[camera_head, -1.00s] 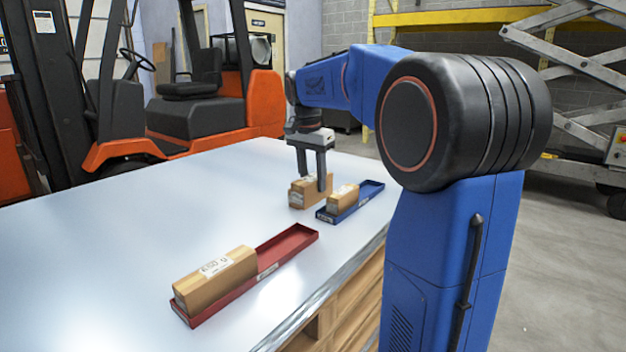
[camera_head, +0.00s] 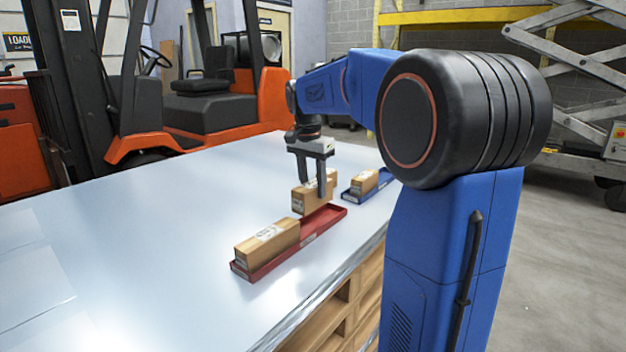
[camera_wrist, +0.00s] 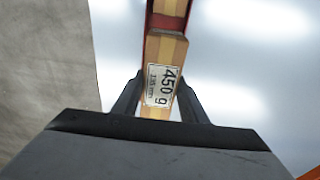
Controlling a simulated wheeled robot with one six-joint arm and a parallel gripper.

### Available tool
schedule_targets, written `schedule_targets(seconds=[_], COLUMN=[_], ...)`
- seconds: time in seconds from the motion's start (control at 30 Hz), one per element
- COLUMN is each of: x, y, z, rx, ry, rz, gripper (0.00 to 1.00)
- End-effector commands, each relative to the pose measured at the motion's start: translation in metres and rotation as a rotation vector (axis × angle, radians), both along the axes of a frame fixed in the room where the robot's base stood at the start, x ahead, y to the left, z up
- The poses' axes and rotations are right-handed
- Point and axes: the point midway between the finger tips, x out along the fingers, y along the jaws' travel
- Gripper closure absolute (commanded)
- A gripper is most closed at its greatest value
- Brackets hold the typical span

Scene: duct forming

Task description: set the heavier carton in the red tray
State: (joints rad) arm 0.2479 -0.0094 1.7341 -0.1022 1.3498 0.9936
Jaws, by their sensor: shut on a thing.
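My gripper (camera_head: 313,182) is shut on a tan carton (camera_head: 311,201). In the wrist view this held carton (camera_wrist: 155,108) has a white label reading "450 g", with smaller print too blurred to be sure of. The red tray (camera_head: 325,224) lies on the table, and a longer tan carton (camera_head: 266,244) fills its near part. The tray's far part looks empty. The held carton is at this empty part and partly covers it; whether it touches the tray I cannot tell. In the wrist view the red tray (camera_wrist: 167,22) shows just beyond the held carton.
A blue tray (camera_head: 374,190) with a smaller tan carton (camera_head: 364,181) stands behind and to the right, near the table's edge. The pale table (camera_head: 150,225) is clear on the left. A forklift (camera_head: 215,105) stands behind the table.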

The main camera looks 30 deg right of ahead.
Motion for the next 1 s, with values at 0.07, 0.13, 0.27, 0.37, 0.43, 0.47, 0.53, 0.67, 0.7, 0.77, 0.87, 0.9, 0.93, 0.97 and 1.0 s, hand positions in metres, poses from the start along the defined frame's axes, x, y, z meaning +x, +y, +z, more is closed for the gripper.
schedule_targets(seconds=[0.07,0.13,0.27,0.37,0.43,0.47,0.53,0.67,0.7,0.77,0.87,0.9,0.93,0.97,1.0], x=[0.000,0.000,0.000,0.000,0.000,0.000,0.000,0.000,0.000,0.000,0.000,0.000,0.000,0.000,0.000], y=[0.000,0.000,0.000,0.000,0.000,0.000,0.000,0.000,0.000,0.000,0.000,0.000,0.000,0.000,0.000], z=[-0.008,-0.014,-0.027,-0.036,-0.042,-0.045,-0.051,-0.060,-0.062,-0.064,-0.067,-0.067,-0.068,-0.068,-0.068], rx=[0.001,0.001,0.001,0.000,0.001,0.001,0.000,0.000,0.000,0.000,-0.001,-0.001,-0.001,-0.001,-0.001], ry=[0.001,0.001,0.001,0.000,0.001,0.001,0.000,0.001,0.000,-0.001,-0.001,-0.001,-0.001,-0.001,-0.001], rz=[0.000,0.000,0.000,0.000,0.000,0.000,0.000,-0.001,-0.001,-0.001,-0.001,0.000,-0.001,-0.001,0.000], gripper=[0.98,0.98,0.98,0.98,0.98,0.98,0.98,0.98,0.98,0.98,0.98,0.98,0.98,0.98,0.98])
